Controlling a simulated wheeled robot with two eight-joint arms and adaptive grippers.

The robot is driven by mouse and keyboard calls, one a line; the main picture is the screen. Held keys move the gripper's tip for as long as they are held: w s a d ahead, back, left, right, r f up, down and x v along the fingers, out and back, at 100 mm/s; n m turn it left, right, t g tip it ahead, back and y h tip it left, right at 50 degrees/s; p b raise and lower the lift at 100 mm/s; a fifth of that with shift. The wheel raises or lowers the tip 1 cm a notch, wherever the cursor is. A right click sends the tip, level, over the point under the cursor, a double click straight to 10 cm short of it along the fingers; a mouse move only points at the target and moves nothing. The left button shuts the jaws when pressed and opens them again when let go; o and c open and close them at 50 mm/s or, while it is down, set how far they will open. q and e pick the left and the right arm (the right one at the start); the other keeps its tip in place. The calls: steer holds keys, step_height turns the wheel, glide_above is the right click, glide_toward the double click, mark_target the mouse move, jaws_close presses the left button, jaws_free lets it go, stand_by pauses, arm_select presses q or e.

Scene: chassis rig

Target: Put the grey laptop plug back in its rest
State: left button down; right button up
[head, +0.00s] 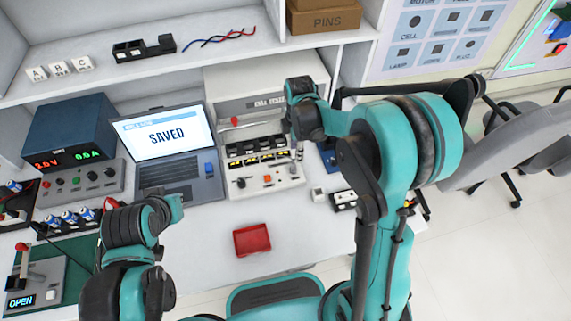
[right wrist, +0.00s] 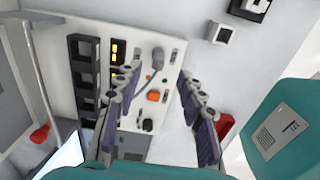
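The grey plug (right wrist: 157,58) with its grey cable is at the face of the white panel unit in the right wrist view, between my right fingertips. I cannot tell whether it sits in a socket. My right gripper (right wrist: 160,74) is open, its two fingers apart on either side of the plug; contact is not visible. In the head view it is over the unit's right side, largely hidden by its own wrist. A small pale block with a dark square opening (head: 318,194), possibly the rest, stands right of the unit; it also shows in the right wrist view (right wrist: 224,33).
The open laptop (head: 180,150) reads SAVED, left of the white panel unit (head: 268,180). A red tray (head: 252,240) lies near the front edge. A black-and-white block (head: 343,200) stands beside the small pale block. A blue power supply (head: 70,130) is at left.

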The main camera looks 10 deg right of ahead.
mark_target(293, 162)
step_height(293, 162, down, 3)
steer(key=shift+r+b, duration=0.1)
steer(key=shift+b, duration=0.5)
steer(key=f, duration=0.1)
steer(key=f+b, duration=0.1)
steer(key=f, duration=0.1)
steer(key=f+b, duration=0.1)
steer(key=f, duration=0.1)
steer(key=shift+w+a, duration=0.1)
steer(key=shift+a, duration=0.25)
steer(key=shift+r, duration=0.1)
jaws_close()
